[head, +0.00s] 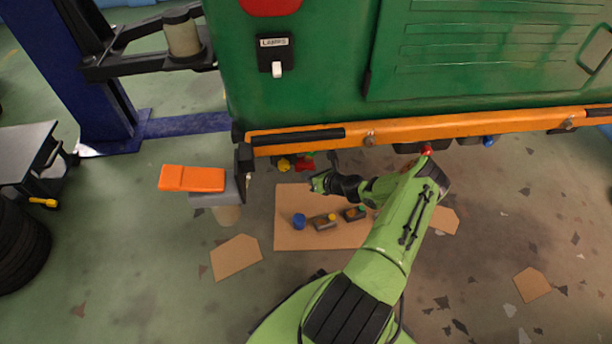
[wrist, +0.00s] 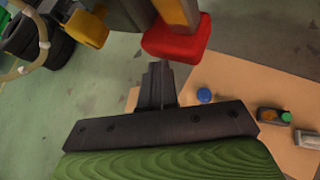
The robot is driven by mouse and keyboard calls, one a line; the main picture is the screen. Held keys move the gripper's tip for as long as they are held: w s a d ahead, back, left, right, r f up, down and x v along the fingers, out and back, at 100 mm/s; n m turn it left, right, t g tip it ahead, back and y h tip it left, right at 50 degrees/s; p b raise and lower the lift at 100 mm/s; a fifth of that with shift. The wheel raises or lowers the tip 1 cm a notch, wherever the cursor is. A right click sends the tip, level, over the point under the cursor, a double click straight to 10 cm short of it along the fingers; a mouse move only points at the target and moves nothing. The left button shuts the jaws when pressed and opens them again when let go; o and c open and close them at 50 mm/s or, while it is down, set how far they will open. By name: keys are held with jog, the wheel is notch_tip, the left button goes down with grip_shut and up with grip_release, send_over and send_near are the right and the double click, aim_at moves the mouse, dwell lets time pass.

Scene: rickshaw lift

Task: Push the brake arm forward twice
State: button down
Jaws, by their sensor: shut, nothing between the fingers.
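My gripper (head: 316,183) is under the green vehicle's orange sill (head: 430,128) in the head view. In the wrist view its dark fingers (wrist: 157,78) are together, with nothing between them. A red-ended part (wrist: 176,42) hangs just beyond the fingertips; I cannot tell whether they touch. A yellow-ended part (wrist: 86,29) is to its left. In the head view, the small red part (head: 305,164) and yellow part (head: 284,164) show below the sill, left of my gripper. Which of them is the brake arm is not clear from the frames.
A cardboard sheet (head: 290,239) lies on the floor below, bearing a blue cap (head: 299,221) and small boxes. An orange pad (head: 192,178) on a stand is at left, near a blue lift post (head: 88,90). Tires (head: 20,235) stand at far left. Open floor lies at right.

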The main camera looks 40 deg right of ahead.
jog(key=shift+w+d, duration=0.55)
jog(key=shift+w, duration=0.25)
dwell(0.9)
dwell(0.5)
jog(key=shift+s+a+p, duration=0.55)
jog(key=shift+s+p, duration=0.05)
jog(key=shift+s, duration=0.2)
jog(key=shift+s+a+p, duration=0.55)
jog(key=shift+s+p, duration=0.1)
jog(key=shift+s, duration=0.15)
jog(key=shift+s+a+p, duration=0.55)
jog(key=shift+s+p, duration=0.05)
jog(key=shift+s, duration=0.2)
jog(key=s+a+p, duration=0.1)
jog(key=s, duration=0.1)
jog(key=s+a+p, duration=0.1)
jog(key=s, duration=0.1)
jog(key=shift+a, duration=0.4)
jog(key=shift+s, duration=0.1)
dwell(1.0)
